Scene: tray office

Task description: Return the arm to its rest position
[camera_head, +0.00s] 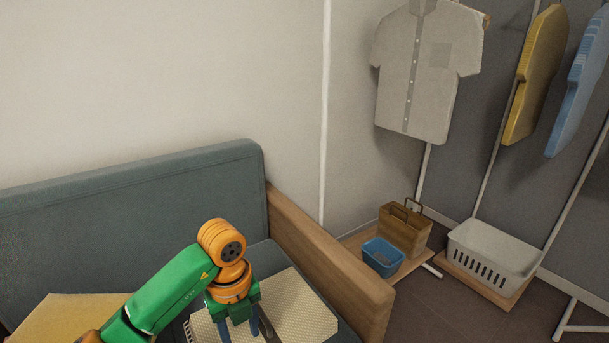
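My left arm, green and orange, reaches in from the lower left. Its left gripper (239,331) points down over a cream textured tray or mat (302,305) on the grey-green sofa seat. Its two blue fingers stand apart, with a gap between them, and I see nothing held there. The fingertips run to the bottom edge of the picture. A dark, narrow object (266,326) lies just right of the gripper, partly hidden. My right gripper is not in view.
The sofa has a grey-green backrest (130,190) and a wooden armrest (335,265). A yellow cushion-like thing (75,318) lies under my arm. Right of the sofa stand a blue basket (382,257), a brown box (404,232), a white basket (492,252) and hanging clothes (425,75).

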